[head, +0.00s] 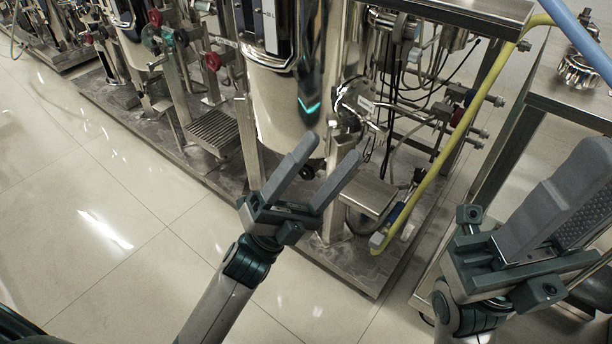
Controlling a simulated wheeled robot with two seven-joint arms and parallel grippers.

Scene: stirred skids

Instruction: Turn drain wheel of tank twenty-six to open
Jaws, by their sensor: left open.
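I cannot tell which is the drain wheel of tank twenty-six. My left gripper (332,150) is open and empty, its fingers overlapping the tank's lower part in the picture. My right gripper (550,195) is at the right; its fingers overlap, so its opening is unclear.
A yellow hose (447,145) runs down the skid's right side. A steel table (575,98) with a metal fitting (577,72) stands at the right. Pipes and cables crowd the skid. The tiled floor (90,200) at the left is clear.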

